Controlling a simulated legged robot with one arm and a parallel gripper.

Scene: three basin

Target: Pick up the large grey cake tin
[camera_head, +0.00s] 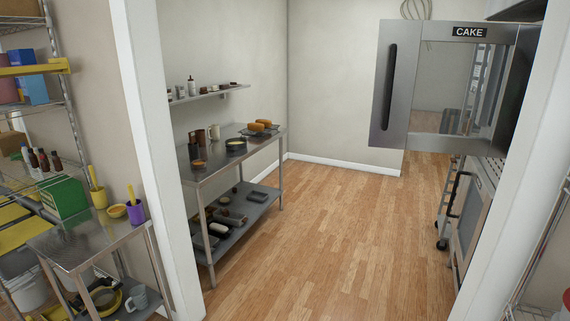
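A round dark grey tin (236,147) with a pale yellowish top stands on the steel table (212,172) against the wall beyond the doorway. It may be the large grey cake tin, but at this distance I cannot be sure. Several grey and dark tins, some long and rectangular, lie on the table's lower shelf (266,194), too small to tell apart. My gripper is not in view.
Loaves (258,127) and small containers share the tabletop. A wall shelf (215,93) hangs above. A white doorway post (150,150) and a cluttered steel table (75,248) stand at left. An oven door marked CAKE (395,133) juts out at right. The wooden floor (330,215) between is clear.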

